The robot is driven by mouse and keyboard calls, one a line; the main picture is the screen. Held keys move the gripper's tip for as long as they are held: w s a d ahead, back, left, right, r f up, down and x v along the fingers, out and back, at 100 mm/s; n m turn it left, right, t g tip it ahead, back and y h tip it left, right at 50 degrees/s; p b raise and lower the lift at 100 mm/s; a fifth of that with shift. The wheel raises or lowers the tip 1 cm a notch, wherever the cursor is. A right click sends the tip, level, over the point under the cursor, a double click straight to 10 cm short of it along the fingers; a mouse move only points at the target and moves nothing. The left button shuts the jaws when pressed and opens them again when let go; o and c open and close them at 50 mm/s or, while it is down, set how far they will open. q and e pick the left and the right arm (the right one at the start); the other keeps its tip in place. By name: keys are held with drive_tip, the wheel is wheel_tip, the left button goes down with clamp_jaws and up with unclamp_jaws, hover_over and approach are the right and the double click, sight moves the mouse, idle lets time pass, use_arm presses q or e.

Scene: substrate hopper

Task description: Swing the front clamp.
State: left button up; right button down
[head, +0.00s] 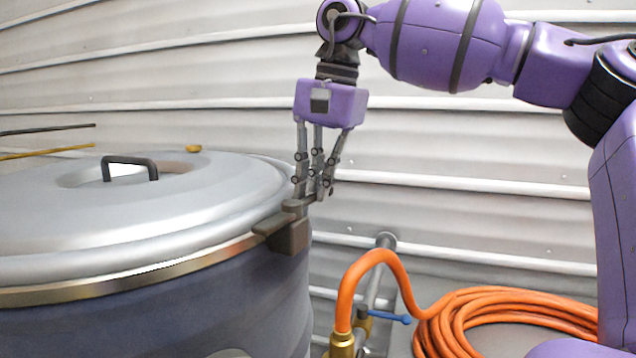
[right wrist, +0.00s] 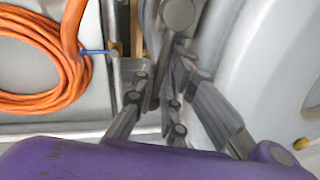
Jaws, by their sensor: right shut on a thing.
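The front clamp (head: 286,234) is a grey-brown block with a short lever, on the rim at the right side of the big hopper (head: 150,320). The hopper's round silver lid (head: 60,225) is down on the body. My right gripper (head: 314,197) comes down from above, its fingers shut on the clamp's lever beside the lid edge. In the right wrist view the fingers (right wrist: 160,105) close around a dark bar, which they partly hide. My left gripper is not in view.
The lid has a dark handle (head: 130,167). To the right, an orange hose (head: 372,262) rises from a brass fitting (head: 343,344) next to a blue valve handle (head: 390,317) and lies coiled on the floor. A corrugated wall (head: 480,140) stands behind. Free air lies right of the clamp.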

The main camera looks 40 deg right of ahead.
drive_tip(key=shift+w+r, duration=0.1)
drive_tip(key=c, duration=1.9)
unclamp_jaws()
drive_tip(key=shift+o, duration=0.2)
wheel_tip(320, 180, up, 12)
drive_tip(key=s, duration=0.2)
drive_tip(key=shift+s+d, duration=0.15)
drive_tip(key=shift+d, duration=0.3)
drive_tip(key=shift+f, duration=0.3)
